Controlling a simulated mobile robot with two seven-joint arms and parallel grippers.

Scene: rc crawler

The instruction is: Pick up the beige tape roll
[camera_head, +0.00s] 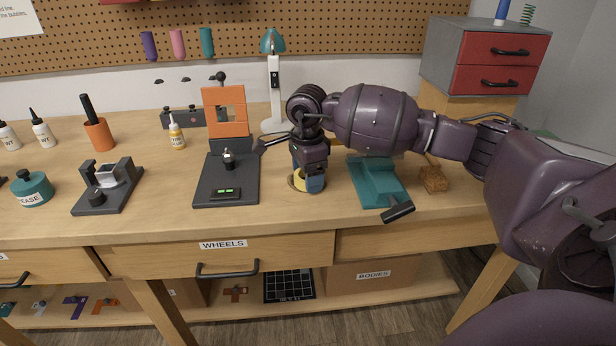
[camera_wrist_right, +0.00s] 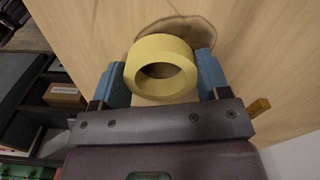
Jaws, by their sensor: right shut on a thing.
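The beige tape roll (camera_wrist_right: 160,52) looks yellow and shows between the two blue fingers in the right wrist view. In the head view a small part of the roll (camera_head: 299,179) shows beside the fingers, low over the workbench. My right gripper (camera_head: 313,184) points down over the bench and is shut on the roll, one finger on each side of it. The wrist view shows the right gripper (camera_wrist_right: 160,82) as well. Most of the roll is hidden by the gripper in the head view. My left gripper is not in view.
Left of the right gripper stands a dark press with an orange back (camera_head: 228,180). Right of it are a teal vise (camera_head: 375,180) and a brown block (camera_head: 433,180). A lamp (camera_head: 275,90) stands behind. The front bench edge is close.

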